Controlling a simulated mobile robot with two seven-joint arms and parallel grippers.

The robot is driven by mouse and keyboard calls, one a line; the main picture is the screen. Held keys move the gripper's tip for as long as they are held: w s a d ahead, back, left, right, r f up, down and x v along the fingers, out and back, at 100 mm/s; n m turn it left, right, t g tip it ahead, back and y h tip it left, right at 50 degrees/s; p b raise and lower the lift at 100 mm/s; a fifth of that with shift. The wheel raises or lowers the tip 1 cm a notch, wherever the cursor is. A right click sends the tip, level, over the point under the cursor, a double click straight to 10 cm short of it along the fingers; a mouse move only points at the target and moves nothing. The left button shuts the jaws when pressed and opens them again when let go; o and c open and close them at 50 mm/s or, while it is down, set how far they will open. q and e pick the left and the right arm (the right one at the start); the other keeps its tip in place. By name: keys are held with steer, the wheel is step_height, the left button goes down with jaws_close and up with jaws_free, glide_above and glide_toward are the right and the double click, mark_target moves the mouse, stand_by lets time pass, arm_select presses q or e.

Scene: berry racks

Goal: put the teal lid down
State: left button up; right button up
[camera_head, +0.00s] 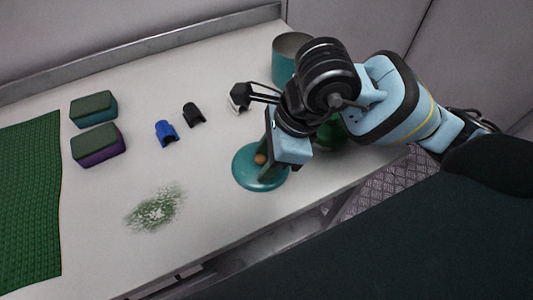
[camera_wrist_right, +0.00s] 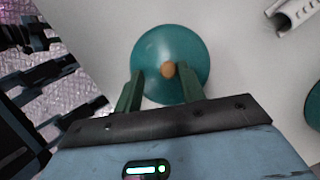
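The teal lid (camera_head: 248,178) is a round disc with a small orange-brown knob (camera_head: 260,159). It appears to lie on the white table near the front edge, knob up. My right gripper (camera_head: 268,150) is over it, pointing down. In the right wrist view the lid (camera_wrist_right: 190,45) is beyond the fingertips. The two green fingers (camera_wrist_right: 160,75) stand apart on either side of the knob (camera_wrist_right: 168,69), with a visible gap to it. The gripper hides part of the lid in the head view. My left gripper is not in view.
A teal pot (camera_head: 288,60) stands at the back. A green object (camera_head: 332,132) is partly hidden behind my right arm. A green-white stain (camera_head: 156,208) marks the table.

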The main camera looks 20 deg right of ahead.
steer(key=shift+r, duration=0.25)
steer(key=p+v, duration=0.1)
steer(key=v, duration=1.1)
steer(key=shift+p, duration=0.3)
steer(key=shift+f, duration=0.1)
steer(key=shift+s, duration=0.15)
